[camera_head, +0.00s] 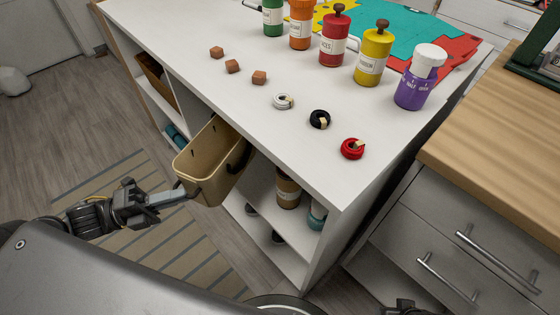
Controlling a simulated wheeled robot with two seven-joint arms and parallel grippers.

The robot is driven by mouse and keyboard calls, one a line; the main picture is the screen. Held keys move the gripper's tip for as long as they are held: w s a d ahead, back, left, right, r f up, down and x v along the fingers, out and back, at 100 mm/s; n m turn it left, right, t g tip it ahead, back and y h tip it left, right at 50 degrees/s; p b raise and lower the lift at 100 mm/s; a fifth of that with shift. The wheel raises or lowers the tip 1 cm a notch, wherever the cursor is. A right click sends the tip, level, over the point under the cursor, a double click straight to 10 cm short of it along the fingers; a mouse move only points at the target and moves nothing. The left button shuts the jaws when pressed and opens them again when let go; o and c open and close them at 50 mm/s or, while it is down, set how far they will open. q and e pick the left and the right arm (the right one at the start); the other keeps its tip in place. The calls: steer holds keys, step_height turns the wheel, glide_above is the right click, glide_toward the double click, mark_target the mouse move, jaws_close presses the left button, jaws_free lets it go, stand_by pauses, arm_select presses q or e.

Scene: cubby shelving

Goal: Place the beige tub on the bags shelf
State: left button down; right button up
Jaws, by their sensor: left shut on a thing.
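The beige tub (207,165) is at the left front of the white cubby unit, tilted, with its open top showing and a dark handle at its side. Its far end goes in under the edge of the white top, and I cannot tell whether it rests on a shelf. My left gripper (183,194) is shut on the near wall of the tub. My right gripper (405,308) shows only as a dark piece at the bottom edge, and its fingers cannot be made out. No label for the bags shelf can be read.
A brown basket (155,75) and teal rolls (175,136) fill cubbies on the left. A brown jar (287,189) and a teal container (317,215) stand in the right cubby. A drawer cabinet (465,225) stands at right.

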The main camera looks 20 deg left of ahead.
arm_select(q)
glide_above(240, 170)
steer(key=w+d, duration=0.2)
steer(key=shift+w, duration=0.1)
step_height(240, 170, down, 8)
steer(key=shift+a+r+b, duration=0.1)
steer(key=shift+r+b, duration=0.1)
steer(key=shift+b, duration=0.5)
step_height(240, 170, down, 4)
steer(key=shift+r+b, duration=0.1)
steer(key=shift+b, duration=0.25)
steer(key=c, duration=1.5)
jaws_free()
steer(key=shift+c, duration=0.2)
arm_select(e)
steer(key=shift+v, duration=2.45)
steer(key=shift+d, duration=0.1)
